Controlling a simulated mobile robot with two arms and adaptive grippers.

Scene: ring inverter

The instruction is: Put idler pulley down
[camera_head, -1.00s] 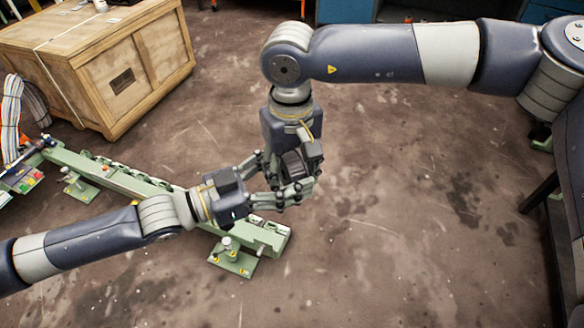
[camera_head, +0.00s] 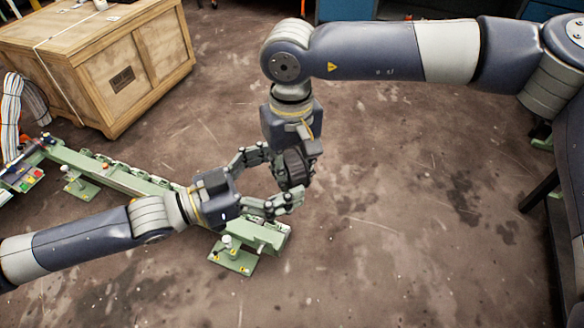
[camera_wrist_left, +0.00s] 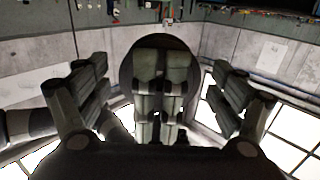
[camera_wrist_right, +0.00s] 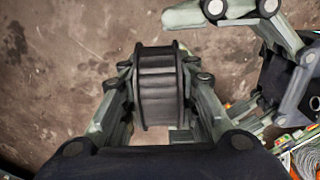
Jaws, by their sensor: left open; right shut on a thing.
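The idler pulley (camera_head: 295,165) is a dark, ribbed drum with raised rims. My right gripper (camera_head: 292,168) hangs from above and is shut on it, above the floor. In the right wrist view the pulley (camera_wrist_right: 158,88) sits between both fingers. My left gripper (camera_head: 280,178) is open, its fingers spread to either side of the pulley. In the left wrist view the pulley's round dark face (camera_wrist_left: 130,70) lies between the spread left fingers, with gaps on both sides. The right gripper's fingers (camera_wrist_left: 162,90) cover its middle.
A green conveyor frame (camera_head: 130,183) runs along the floor at left, its near end under my left gripper. A wooden crate (camera_head: 110,75) stands at the back left. A dark table-like edge (camera_head: 545,190) is at the right. The floor (camera_head: 400,240) at front right is clear.

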